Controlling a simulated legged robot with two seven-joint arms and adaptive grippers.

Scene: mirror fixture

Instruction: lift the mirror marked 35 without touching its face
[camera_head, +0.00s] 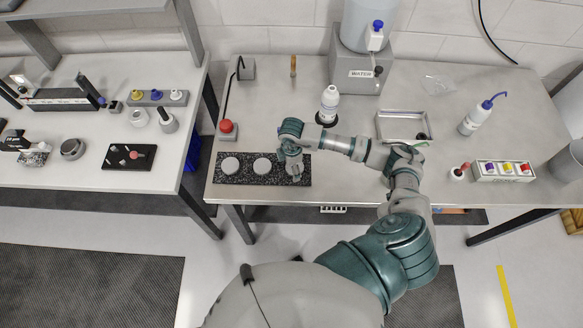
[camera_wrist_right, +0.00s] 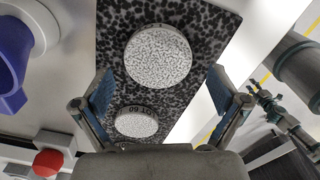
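A black speckled board (camera_head: 205,179) lies at the front left edge of the right table with pale round discs on it. The left disc (camera_head: 230,165) and middle disc (camera_head: 262,165) show in the head view; my right gripper (camera_head: 294,172) covers the board's right end. In the right wrist view the board (camera_wrist_right: 205,25) carries a larger-looking speckled disc (camera_wrist_right: 158,57) and a smaller-looking one (camera_wrist_right: 136,122). A dark marking beside the latter may include 60; I cannot make out a 35. My right gripper (camera_wrist_right: 161,82) is open over the board, nothing gripped.
A red button (camera_head: 227,126) stands behind the board's left end. A white bottle (camera_head: 329,102), a metal tray (camera_head: 404,126), a water container (camera_head: 358,78) and a wash bottle (camera_head: 470,122) stand further back or right. A gap separates the left table (camera_head: 75,185).

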